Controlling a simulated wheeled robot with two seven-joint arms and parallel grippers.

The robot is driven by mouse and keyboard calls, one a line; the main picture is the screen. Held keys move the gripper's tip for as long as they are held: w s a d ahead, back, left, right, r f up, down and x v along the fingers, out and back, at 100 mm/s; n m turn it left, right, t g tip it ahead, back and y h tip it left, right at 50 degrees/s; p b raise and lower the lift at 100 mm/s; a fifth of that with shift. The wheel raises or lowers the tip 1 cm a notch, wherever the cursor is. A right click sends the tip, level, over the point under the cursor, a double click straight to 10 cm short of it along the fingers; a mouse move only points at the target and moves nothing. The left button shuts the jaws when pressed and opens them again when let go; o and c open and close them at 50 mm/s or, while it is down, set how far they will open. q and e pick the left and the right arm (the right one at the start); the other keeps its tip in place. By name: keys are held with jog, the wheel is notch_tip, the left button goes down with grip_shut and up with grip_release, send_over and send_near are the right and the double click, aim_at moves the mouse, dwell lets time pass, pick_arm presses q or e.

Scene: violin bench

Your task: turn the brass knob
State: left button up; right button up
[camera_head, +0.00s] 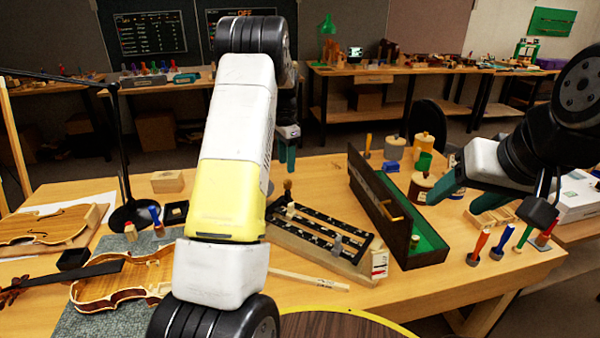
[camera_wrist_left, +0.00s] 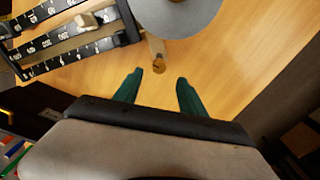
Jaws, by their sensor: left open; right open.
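A small round brass-coloured knob (camera_wrist_left: 159,68) on a pale wooden stem shows in the left wrist view, just beyond and between my left fingertips; contact is not visible. In the head view, a small dark-brown knob (camera_head: 287,186) stands at the back end of the bench fixture (camera_head: 325,236); I cannot tell whether it is the same one. The fixture has black, marked strips. My left gripper (camera_head: 287,158) is open, green fingers downward, above the fixture's back end, partly hidden by my arm. My right gripper (camera_head: 467,196) is open at the right, away from the fixture.
A long dark case with green lining (camera_head: 428,240) stands right of the fixture. Several coloured-handled tools (camera_head: 503,240) stand at the front right. A violin body (camera_head: 125,281) and a lamp base (camera_head: 133,214) are at left. A pale wooden stick (camera_head: 310,279) lies in front.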

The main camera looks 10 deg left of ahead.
aim_at(287, 181)
pick_arm(q)
notch_tip(287, 181, down, 7)
jog(key=shift+f, duration=0.1)
dwell(0.3)
jog(key=shift+c, duration=0.5)
grip_shut()
